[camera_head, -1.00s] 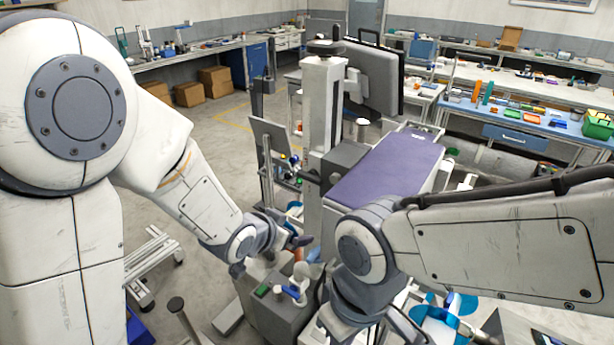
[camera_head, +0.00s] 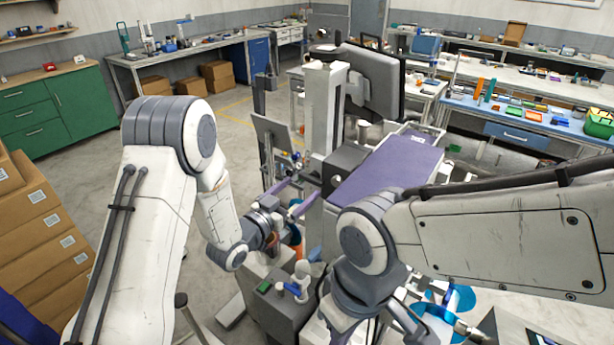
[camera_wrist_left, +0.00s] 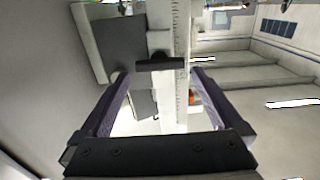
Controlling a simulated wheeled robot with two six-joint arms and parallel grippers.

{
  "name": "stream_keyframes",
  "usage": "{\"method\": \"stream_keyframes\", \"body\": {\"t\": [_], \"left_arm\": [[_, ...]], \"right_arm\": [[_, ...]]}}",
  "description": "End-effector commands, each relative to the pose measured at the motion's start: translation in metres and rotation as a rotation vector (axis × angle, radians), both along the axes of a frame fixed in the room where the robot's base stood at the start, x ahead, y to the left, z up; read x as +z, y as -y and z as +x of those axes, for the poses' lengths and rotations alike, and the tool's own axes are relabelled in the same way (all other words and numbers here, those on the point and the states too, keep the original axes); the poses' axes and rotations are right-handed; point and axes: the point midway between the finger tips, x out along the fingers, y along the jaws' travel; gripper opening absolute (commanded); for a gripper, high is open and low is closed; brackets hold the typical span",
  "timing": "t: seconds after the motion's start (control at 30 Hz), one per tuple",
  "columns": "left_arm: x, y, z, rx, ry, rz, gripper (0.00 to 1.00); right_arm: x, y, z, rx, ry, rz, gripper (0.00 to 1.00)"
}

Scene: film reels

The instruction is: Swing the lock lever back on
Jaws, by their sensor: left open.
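The lock lever appears to be the dark bar (camera_wrist_left: 160,66) across the white scaled column (camera_wrist_left: 168,105) in the left wrist view. The column also shows in the head view (camera_head: 324,115). My left gripper (camera_head: 294,194) is open, its two purple fingers reaching toward the column. In the wrist view its fingertips (camera_wrist_left: 158,74) stand either side of the bar with a gap on both sides. Nothing is held. In the head view I cannot make out the lever clearly. My right arm (camera_head: 365,245) bends down in front of the column's base; its fingers are not clear.
A grey box (camera_head: 275,305) with small parts stands below my left gripper. Cardboard boxes (camera_head: 40,240) are stacked at left. Open floor lies behind my left arm.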

Motion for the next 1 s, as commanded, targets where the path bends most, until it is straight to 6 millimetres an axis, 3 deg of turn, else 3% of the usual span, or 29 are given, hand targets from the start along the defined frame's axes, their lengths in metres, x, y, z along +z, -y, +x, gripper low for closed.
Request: {"method": "stream_keyframes", "body": {"t": [0.1, 0.3, 0.63, 0.67, 0.8, 1.0], "left_arm": [[0.003, 0.013, 0.016, -0.002, -0.001, 0.001, 1.00], [0.001, 0.025, 0.033, 0.000, -0.001, 0.001, 1.00], [-0.001, 0.027, 0.036, 0.001, -0.002, 0.001, 1.00], [-0.001, 0.027, 0.036, 0.000, -0.002, 0.001, 0.92], [0.000, 0.026, 0.036, 0.001, -0.001, 0.001, 0.39], [-0.001, 0.026, 0.036, 0.002, 0.006, 0.009, 0.38]], "right_arm": [[0.015, 0.000, 0.000, 0.002, 0.000, 0.000, 0.00], [0.022, 0.000, 0.000, 0.004, 0.000, 0.000, 0.00], [0.022, 0.000, 0.000, 0.004, 0.000, 0.000, 0.00], [0.022, 0.000, 0.000, 0.004, 0.000, 0.000, 0.00], [0.022, 0.000, 0.000, 0.004, 0.000, 0.000, 0.00], [0.019, 0.000, 0.000, 0.003, 0.000, 0.000, 0.00]]}}
